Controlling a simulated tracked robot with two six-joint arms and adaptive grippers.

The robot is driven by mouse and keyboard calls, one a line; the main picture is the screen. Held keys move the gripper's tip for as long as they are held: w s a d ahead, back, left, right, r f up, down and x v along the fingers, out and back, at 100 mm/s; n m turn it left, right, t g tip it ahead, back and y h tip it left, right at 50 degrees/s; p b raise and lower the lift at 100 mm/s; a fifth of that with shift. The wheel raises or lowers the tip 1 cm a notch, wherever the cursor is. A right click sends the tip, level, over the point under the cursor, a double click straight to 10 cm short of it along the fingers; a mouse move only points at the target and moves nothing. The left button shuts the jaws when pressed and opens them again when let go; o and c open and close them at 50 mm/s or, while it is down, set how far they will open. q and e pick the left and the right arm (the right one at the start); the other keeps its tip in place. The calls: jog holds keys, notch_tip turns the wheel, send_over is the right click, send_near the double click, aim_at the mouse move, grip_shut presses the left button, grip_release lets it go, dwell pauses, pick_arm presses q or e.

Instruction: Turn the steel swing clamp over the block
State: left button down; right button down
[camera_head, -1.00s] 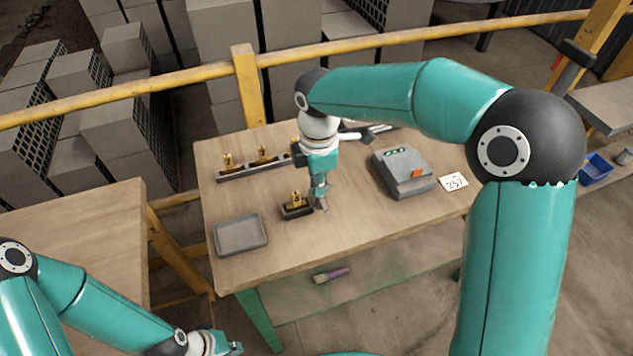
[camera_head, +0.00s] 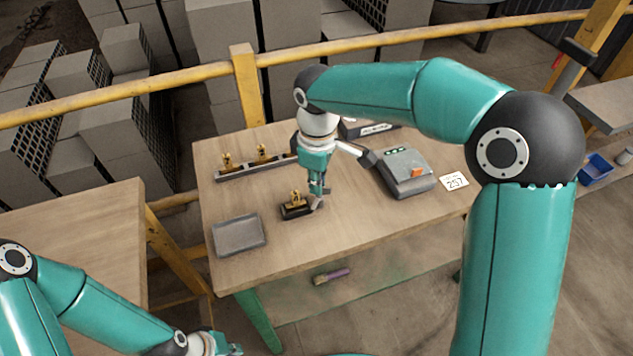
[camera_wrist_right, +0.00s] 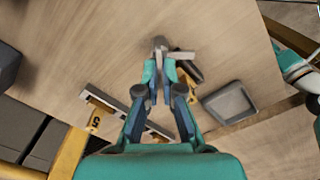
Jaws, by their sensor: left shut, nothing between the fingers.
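The dark block (camera_head: 296,211) stands on the wooden table with a brass piece (camera_head: 296,198) on it. In the right wrist view the block (camera_wrist_right: 188,70) is partly covered by the steel swing clamp (camera_wrist_right: 182,55), whose bar reaches right from between my fingertips. My right gripper (camera_head: 317,197) points down just right of the block. In the wrist view its fingers (camera_wrist_right: 159,72) are close together around the clamp's upright part. In the head view the clamp is mostly hidden by the fingers. My left gripper (camera_head: 236,349) is shut and empty at the bottom edge, away from the table.
A grey tray (camera_head: 239,235) lies left of the block. A rail with brass pieces (camera_head: 245,170) is behind it. A grey device (camera_head: 405,172) and a 257 card (camera_head: 454,181) stand to the right. A brush (camera_head: 331,276) lies below the table. The table's front is clear.

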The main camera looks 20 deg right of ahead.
jog(key=m, duration=0.5)
jog(key=shift+w+m+b, duration=0.1)
jog(key=shift+m+b, duration=0.2)
jog(key=shift+b, duration=0.05)
jog(key=shift+d+r+m+b, duration=0.15)
jog(key=shift+m+b, duration=0.15)
jog(key=shift+m, duration=1.9)
jog(key=c, duration=1.3)
grip_release()
jog(key=shift+c, duration=0.2)
notch_tip(320, 180, up, 12)
